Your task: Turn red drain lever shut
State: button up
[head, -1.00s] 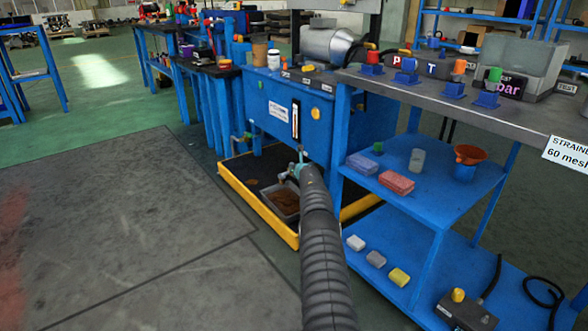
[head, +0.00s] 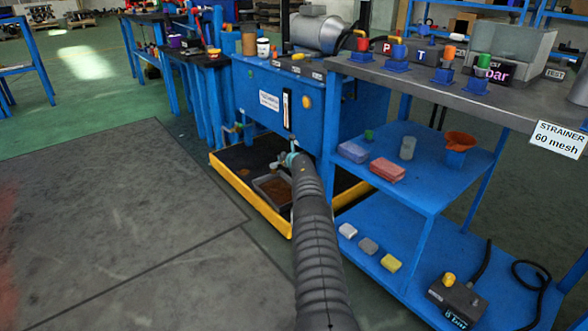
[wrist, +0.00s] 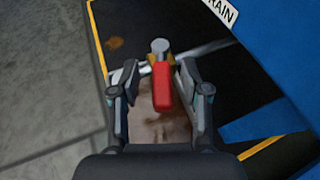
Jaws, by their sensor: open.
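The red drain lever (wrist: 162,87) shows in the wrist view, pointing toward the camera from a brass-coloured valve body (wrist: 158,58) with a grey round end and pipe. My gripper (wrist: 158,68) is open, with one finger on each side of the lever. A gap shows on both sides, so the fingers look apart from it. A white label ending in "RAIN" (wrist: 221,9) is on the blue tank wall. In the head view, my gripper (head: 287,158) is low in front of the blue tank (head: 330,125). My arm and gripper hide the lever there.
A yellow-rimmed black drip tray (head: 248,192) lies beneath, holding a pan with brown contents (head: 272,190). A blue shelf bench (head: 415,185) with blocks and cups stands close on the right of my arm. The floor (head: 110,200) at left is clear.

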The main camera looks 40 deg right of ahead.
jog(key=shift+s+r, duration=0.1)
jog(key=shift+s, duration=0.05)
jog(key=s+a, duration=0.2)
jog(key=s, duration=0.5)
jog(key=s+a, duration=0.2)
jog(key=s, duration=0.4)
jog(key=shift+s+a+r, duration=0.25)
jog(key=shift+s+r, duration=0.1)
jog(key=shift+c, duration=0.3)
